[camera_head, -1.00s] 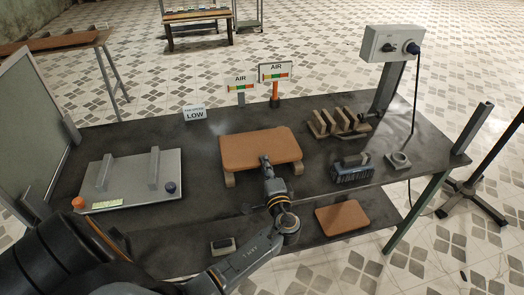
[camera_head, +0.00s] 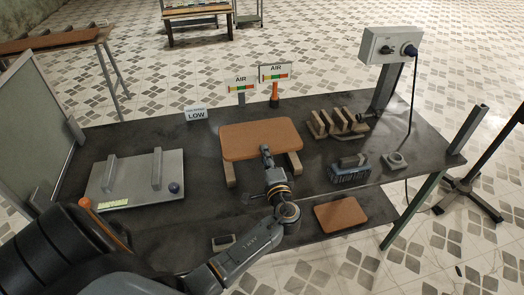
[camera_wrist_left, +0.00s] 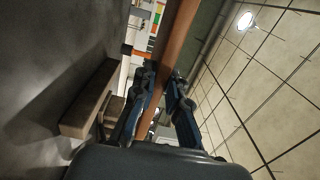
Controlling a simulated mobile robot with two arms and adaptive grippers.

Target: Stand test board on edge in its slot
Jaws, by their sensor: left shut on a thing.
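The brown test board (camera_head: 260,138) is held flat above two wooden support strips (camera_head: 230,174). My left gripper (camera_head: 266,151) is shut on its near edge. In the left wrist view the board (camera_wrist_left: 176,45) runs edge-on between the two fingers (camera_wrist_left: 163,88), and a support strip (camera_wrist_left: 88,100) lies apart from it at the left. A wooden slotted rack (camera_head: 336,122) with several upright pieces stands right of the board. I cannot tell which slot belongs to the board. My right gripper is not in view.
A grey plate (camera_head: 120,192) with two upright bars lies at the left. A brush (camera_head: 350,170) and a small grey fixture (camera_head: 395,161) are at the right. Another brown board (camera_head: 341,214) lies on the lower shelf.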

